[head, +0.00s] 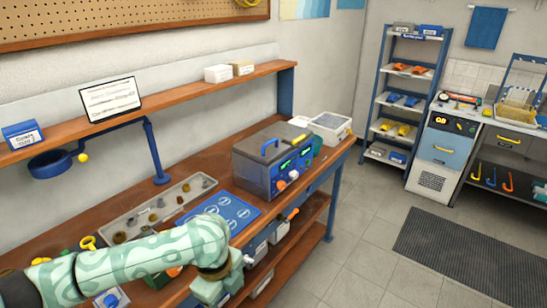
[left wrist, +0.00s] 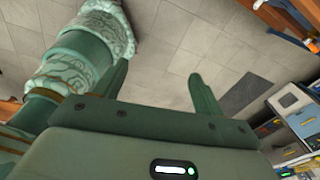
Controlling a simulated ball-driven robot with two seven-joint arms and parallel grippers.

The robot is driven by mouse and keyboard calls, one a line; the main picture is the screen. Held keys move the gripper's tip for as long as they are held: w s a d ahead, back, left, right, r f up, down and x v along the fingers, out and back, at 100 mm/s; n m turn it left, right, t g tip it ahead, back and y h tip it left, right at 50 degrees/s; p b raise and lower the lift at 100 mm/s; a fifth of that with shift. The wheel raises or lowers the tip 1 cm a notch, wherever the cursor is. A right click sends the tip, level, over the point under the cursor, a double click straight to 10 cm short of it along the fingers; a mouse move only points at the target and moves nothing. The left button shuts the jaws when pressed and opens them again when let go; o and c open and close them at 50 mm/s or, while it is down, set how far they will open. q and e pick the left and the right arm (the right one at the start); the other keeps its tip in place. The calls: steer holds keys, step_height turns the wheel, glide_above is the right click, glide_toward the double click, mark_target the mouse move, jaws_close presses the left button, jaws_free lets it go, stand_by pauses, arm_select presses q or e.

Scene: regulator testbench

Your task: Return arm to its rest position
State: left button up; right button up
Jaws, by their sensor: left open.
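My left arm, in a green patterned sleeve (head: 125,262), reaches in from the lower left of the head view, across the front of the workbench. My left gripper (head: 217,286) is at the bottom of that view, by the bench's front edge; its fingertips are hard to make out there. In the left wrist view the gripper (left wrist: 160,82) is open, its two fingers wide apart with nothing between them, only grey floor behind. Part of my arm shows at the left of that view. My right gripper is in neither view.
On the wooden bench (head: 105,213) are a grey tray of small parts (head: 158,210), a blue mat (head: 222,212) and a grey regulator box (head: 272,160). A shelf with bins lies under the front edge.

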arm_select(q)
steer(key=w+d+f+n+t+h+b, duration=0.15)
steer(key=w+f+n, duration=0.25)
steer(key=f+n, duration=0.55)
steer(key=s+a+f+n+t, duration=0.1)
steer(key=s+a+f+n, duration=0.15)
steer(key=f, duration=0.55)
steer(key=s+a+f+n, duration=0.1)
steer(key=a+f, duration=0.2)
steer(key=f, duration=0.6)
steer(key=s+a+f+n+y+b, duration=0.1)
steer(key=s+a+f+n, duration=0.1)
steer(key=s+a+f, duration=0.4)
steer(key=s+a+f+n+y+b, duration=0.1)
steer(key=s+a+f+n, duration=0.15)
steer(key=s+f, duration=0.65)
steer(key=s+a+f+n+g, duration=0.1)
steer(key=s+f, duration=0.1)
steer(key=s, duration=0.9)
steer(key=s+a+f+n, duration=0.1)
steer(key=s+f, duration=0.1)
steer(key=s, duration=0.9)
steer(key=shift+s+a+f+g+b, duration=0.25)
steer(key=shift+s+f+g+b, duration=0.1)
steer(key=shift+s+b, duration=0.05)
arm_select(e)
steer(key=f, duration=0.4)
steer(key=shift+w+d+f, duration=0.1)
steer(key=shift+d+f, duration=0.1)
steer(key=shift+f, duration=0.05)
